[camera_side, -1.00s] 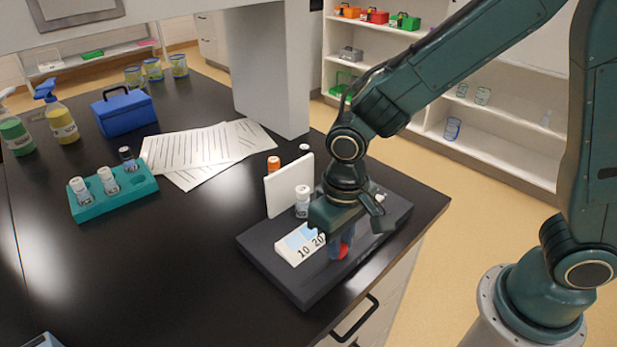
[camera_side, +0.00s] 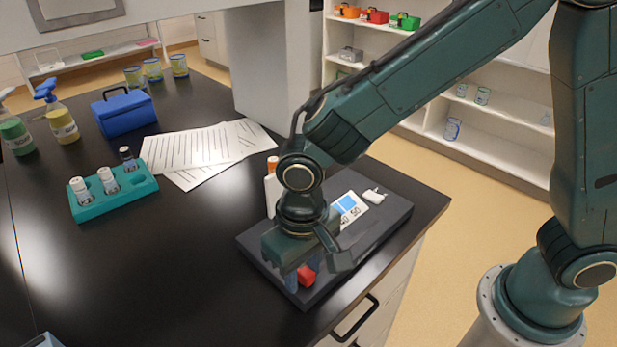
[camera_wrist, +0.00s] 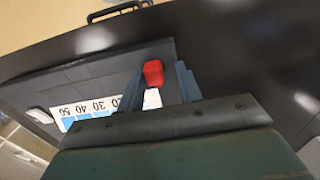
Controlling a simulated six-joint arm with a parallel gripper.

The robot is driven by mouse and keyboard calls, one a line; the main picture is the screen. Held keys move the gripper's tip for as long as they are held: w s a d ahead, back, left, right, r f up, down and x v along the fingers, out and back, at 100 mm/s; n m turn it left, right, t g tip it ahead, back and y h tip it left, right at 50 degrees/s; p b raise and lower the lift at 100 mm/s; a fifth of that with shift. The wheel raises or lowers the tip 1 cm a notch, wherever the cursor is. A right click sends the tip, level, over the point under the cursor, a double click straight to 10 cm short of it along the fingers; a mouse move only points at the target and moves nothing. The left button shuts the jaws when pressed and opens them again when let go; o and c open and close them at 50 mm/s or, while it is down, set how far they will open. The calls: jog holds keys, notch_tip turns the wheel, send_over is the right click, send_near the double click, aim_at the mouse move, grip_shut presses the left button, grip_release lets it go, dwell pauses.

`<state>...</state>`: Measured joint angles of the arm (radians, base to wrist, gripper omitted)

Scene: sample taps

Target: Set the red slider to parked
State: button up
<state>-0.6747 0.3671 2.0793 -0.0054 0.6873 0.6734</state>
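The red slider (camera_side: 307,275) is near the front-left end of a dark base (camera_side: 385,229) on the black table. In the wrist view the red slider (camera_wrist: 152,73) lies between my two fingers, close to the left finger, with a gap to the right one. My gripper (camera_side: 298,275) is low over the base, and my gripper (camera_wrist: 160,85) has its fingers apart. A white and blue number scale (camera_side: 349,207) runs along the base; the wrist view shows 50 to 20 on the scale (camera_wrist: 85,112). The slider is beyond its low-number end. No parked label is readable.
A small white part (camera_side: 374,196) sits at the base's far right end. A teal rack (camera_side: 113,197) with vials and paper sheets (camera_side: 205,150) lie to the left.

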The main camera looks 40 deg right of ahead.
aim_at(305, 273)
jog(key=shift+o, duration=0.3)
jog(key=shift+d, duration=0.1)
notch_tip(305, 273, up, 14)
dwell(0.7)
jog(key=shift+d, duration=0.1)
jog(key=s+d+r+t, duration=0.1)
jog(key=d+r, duration=0.1)
jog(key=d, duration=0.4)
jog(key=s+d+r+t, duration=0.1)
jog(key=s+d+r, duration=0.1)
jog(key=d, duration=0.4)
jog(key=s+d+t, duration=0.3)
jog(key=s+d, duration=0.6)
jog(key=d, duration=0.2)
jog(key=shift+d+f+t, duration=0.3)
